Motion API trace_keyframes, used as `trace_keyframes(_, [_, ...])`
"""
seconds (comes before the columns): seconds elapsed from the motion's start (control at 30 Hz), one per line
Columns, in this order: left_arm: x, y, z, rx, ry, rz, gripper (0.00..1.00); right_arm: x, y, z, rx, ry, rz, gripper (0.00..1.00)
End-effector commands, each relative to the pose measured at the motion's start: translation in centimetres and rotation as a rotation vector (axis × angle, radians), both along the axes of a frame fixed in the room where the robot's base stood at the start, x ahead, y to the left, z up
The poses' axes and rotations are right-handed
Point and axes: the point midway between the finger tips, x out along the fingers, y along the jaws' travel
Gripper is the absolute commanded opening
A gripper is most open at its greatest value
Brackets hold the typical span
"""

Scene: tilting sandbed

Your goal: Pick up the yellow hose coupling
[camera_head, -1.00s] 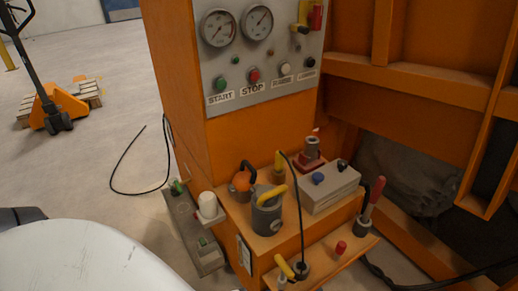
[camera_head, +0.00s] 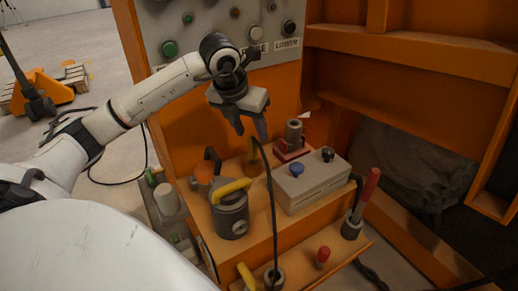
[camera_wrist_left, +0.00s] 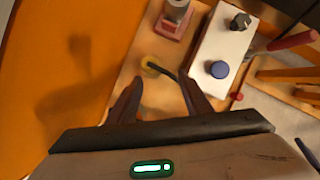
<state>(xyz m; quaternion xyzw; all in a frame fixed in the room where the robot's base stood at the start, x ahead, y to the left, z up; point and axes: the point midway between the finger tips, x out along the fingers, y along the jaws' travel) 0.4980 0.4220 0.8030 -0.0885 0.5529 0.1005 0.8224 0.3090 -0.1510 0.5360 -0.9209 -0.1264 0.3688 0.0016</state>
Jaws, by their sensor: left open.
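The yellow hose coupling (camera_head: 253,151) stands on the orange shelf, a black hose running from its top down to the lower step. My left gripper (camera_head: 251,131) is open and empty, pointing down above the coupling. In the left wrist view, the fingers (camera_wrist_left: 161,95) are apart, with the coupling beyond their tips. Contact cannot be seen. My right gripper is not in view.
A grey canister with a yellow handle (camera_head: 231,212) stands in front of the coupling. A grey box with knobs (camera_head: 310,184) is on the right, a red-based metal part (camera_head: 292,146) behind it. The orange control panel wall (camera_head: 180,100) rises close behind my gripper.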

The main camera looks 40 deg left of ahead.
Motion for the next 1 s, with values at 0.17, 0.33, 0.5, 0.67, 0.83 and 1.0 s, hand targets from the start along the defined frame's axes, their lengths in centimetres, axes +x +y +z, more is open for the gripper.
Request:
trace_keyframes(0.17, [0.3, 1.5, -0.8, 0.039, 0.004, 0.032, 0.45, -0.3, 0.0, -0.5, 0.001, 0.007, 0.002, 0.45])
trace_keyframes(0.33, [1.2, 1.7, -3.3, 0.036, 0.004, 0.031, 0.45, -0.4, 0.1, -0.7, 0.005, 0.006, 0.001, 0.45])
trace_keyframes(0.5, [1.9, 2.0, -4.8, 0.035, 0.002, 0.029, 0.45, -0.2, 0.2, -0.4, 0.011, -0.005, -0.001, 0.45])
trace_keyframes(0.67, [2.8, 2.6, -7.1, 0.034, 0.003, 0.029, 0.45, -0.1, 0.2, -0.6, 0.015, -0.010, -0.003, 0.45])
trace_keyframes(0.83, [3.5, 2.9, -8.8, 0.035, 0.001, 0.027, 0.45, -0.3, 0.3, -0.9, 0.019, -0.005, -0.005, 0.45])
trace_keyframes(1.0, [3.7, 2.9, -9.0, 0.037, 0.001, 0.027, 0.45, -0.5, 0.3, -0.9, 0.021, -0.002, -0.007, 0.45])
